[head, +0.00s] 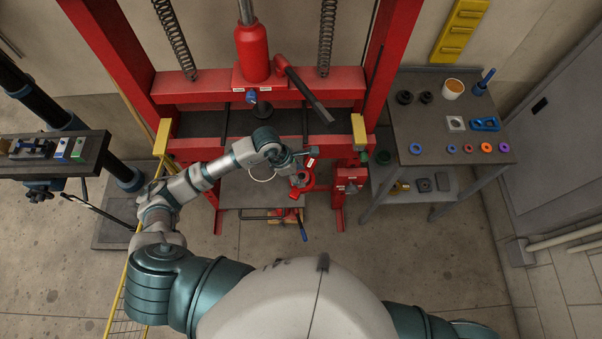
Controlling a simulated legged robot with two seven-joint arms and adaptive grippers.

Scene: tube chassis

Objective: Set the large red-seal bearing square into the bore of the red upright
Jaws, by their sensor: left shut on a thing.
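My left gripper (293,163) reaches in from the left to the front of the red press and is shut on a red part. That part looks like the red upright (302,184), with a rounded, ring-like shape and a pale opening, held over the press front. The fingers hide part of it. I cannot make out a bearing in its bore. On the right bench lies a row of small rings; a reddish one (468,148) is among them, but I cannot tell whether it is the large red-seal bearing. My right gripper is not in view.
The red press frame (180,88) with its red jack (252,52) stands ahead. A dark bench (440,120) at right holds rings, a cup (453,88) and a blue tool (485,124). A dark stand (60,152) is at left.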

